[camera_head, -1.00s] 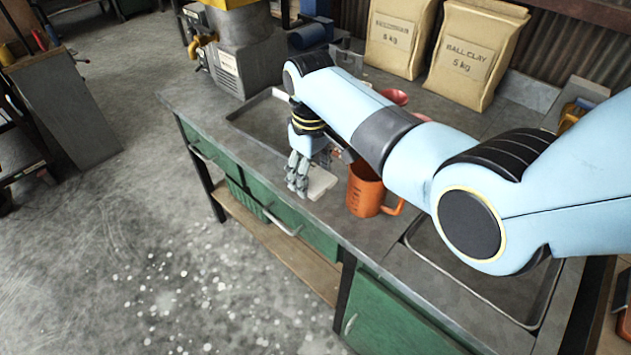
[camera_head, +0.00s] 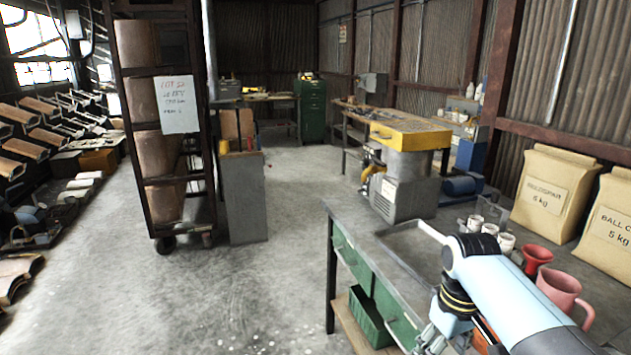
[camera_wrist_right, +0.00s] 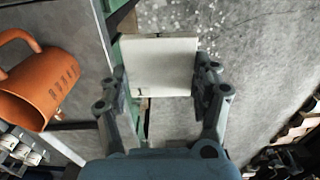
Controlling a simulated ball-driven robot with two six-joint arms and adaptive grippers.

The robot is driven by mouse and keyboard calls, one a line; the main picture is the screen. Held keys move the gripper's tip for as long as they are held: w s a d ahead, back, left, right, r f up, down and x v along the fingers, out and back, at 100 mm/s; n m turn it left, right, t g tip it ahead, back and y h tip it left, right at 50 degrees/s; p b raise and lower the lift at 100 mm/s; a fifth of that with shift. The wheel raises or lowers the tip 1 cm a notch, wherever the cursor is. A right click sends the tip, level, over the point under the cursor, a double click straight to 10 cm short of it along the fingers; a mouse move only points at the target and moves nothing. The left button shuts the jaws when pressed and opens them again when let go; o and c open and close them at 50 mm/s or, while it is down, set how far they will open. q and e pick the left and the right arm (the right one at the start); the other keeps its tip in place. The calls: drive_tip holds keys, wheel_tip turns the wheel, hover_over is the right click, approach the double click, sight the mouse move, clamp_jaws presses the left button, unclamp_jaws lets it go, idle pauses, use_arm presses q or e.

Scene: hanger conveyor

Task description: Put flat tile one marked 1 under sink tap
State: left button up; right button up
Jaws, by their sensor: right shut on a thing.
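In the right wrist view, a flat white square tile (camera_wrist_right: 160,67) with a dark "1" near its lower left corner sits between the fingers. My right gripper (camera_wrist_right: 162,84) is shut on it, with one finger at each side edge. In the head view my right gripper (camera_head: 432,338) is at the bottom edge, near the front edge of the bench, and the tile cannot be made out there. I cannot make out a sink tap in either view. My left gripper is not in view.
An orange jug (camera_wrist_right: 42,88) is beside the gripper. The grey bench (camera_head: 352,212) carries a tray (camera_head: 425,275), white cups (camera_head: 489,231), a red funnel (camera_head: 536,258) and a pink jug (camera_head: 562,290). A rack (camera_head: 158,130) stands left; open floor (camera_head: 270,210) lies between.

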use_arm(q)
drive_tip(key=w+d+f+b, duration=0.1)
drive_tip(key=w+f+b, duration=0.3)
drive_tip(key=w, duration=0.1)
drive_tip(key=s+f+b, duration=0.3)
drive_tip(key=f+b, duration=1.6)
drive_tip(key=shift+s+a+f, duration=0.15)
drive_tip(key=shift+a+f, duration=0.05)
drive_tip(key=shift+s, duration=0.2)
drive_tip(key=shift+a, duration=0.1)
